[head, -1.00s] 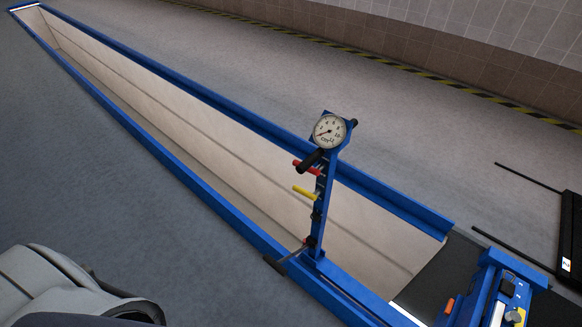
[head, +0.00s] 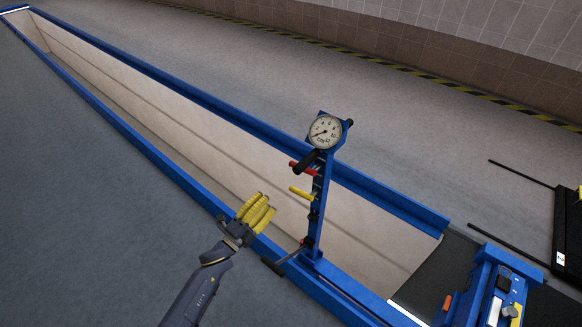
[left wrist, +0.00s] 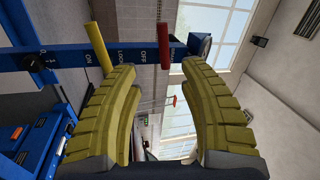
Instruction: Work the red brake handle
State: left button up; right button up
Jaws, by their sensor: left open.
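The red brake handle (head: 303,168) sticks out to the left from the blue upright post (head: 319,205), just below the round gauge (head: 325,132). A yellow handle (head: 302,193) sits below it on the same post. My left gripper (head: 258,212) has yellow fingers, is open and empty, and is left of and below both handles, apart from them. In the left wrist view the red handle (left wrist: 162,46) shows between the open fingers (left wrist: 160,112), beyond their tips, beside the label OFF. The yellow handle (left wrist: 101,50) is close to the left finger there. My right gripper is not in view.
A long pit with blue rails (head: 170,152) runs from upper left to lower right. A black lever (head: 287,258) sticks out at the post's foot. A blue jack unit (head: 495,290) stands at lower right. Grey floor at left is clear.

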pick_arm(q)
jog(key=x, duration=1.7)
jog(key=shift+d+r, duration=0.25)
jog(key=shift+r, duration=0.15)
jog(key=shift+c, duration=0.4)
grip_shut()
